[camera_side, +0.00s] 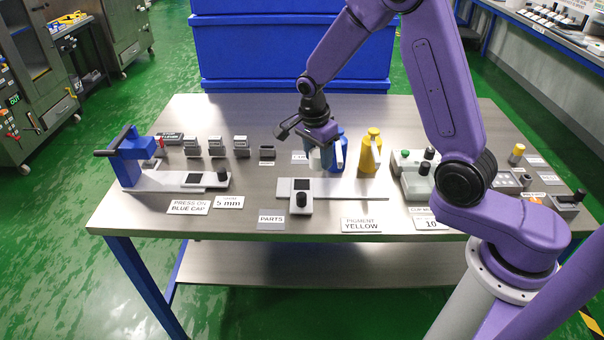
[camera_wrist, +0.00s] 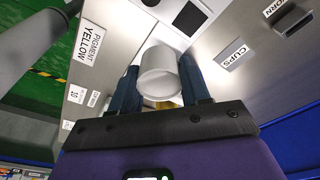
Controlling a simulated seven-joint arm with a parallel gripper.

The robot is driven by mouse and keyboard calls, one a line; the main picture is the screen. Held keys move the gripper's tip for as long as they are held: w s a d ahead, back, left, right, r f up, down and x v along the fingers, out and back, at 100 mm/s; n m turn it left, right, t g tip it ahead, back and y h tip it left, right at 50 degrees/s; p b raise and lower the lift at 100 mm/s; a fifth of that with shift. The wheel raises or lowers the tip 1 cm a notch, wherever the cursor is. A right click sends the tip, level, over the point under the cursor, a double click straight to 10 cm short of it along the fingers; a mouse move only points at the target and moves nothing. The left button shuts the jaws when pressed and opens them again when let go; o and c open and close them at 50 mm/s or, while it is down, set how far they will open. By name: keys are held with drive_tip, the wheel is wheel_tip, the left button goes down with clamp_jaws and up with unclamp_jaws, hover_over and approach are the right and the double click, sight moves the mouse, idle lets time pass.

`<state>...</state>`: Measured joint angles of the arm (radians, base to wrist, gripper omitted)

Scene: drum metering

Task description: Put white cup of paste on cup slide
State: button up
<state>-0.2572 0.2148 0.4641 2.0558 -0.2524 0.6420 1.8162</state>
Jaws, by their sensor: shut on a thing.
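The white cup (camera_wrist: 160,78) is between the dark fingers of my gripper (camera_wrist: 160,88) in the wrist view, and the gripper is shut on it. In the side view, the cup (camera_side: 315,160) shows beside the fingers of my gripper (camera_side: 328,158), above the table. Its contents cannot be made out. A long pale plate with a dark square and a black knob (camera_side: 345,190), which looks like the cup slide, lies in front of and below the gripper. Part of this plate (camera_wrist: 160,35) shows just beyond the cup in the wrist view; the cup appears apart from it.
A blue bottle (camera_side: 342,150) and a yellow bottle (camera_side: 370,153) stand close behind and right of my gripper. A blue press (camera_side: 130,158) is at the left, with several grey blocks behind. A grey control box (camera_side: 415,180) is at the right. The table's front middle holds flat labels.

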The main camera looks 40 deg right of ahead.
hover_over(303, 183)
drive_tip(key=f, duration=0.5)
drive_tip(key=shift+s+a+f, duration=0.25)
drive_tip(key=shift+a+f, duration=0.05)
drive_tip(key=shift+f, duration=0.1)
drive_tip(key=shift+w+f, duration=0.2)
drive_tip(key=shift+f, duration=1.55)
drive_tip(key=shift+f, duration=0.15)
drive_tip(key=o, duration=1.2)
drive_tip(key=shift+c, duration=0.2)
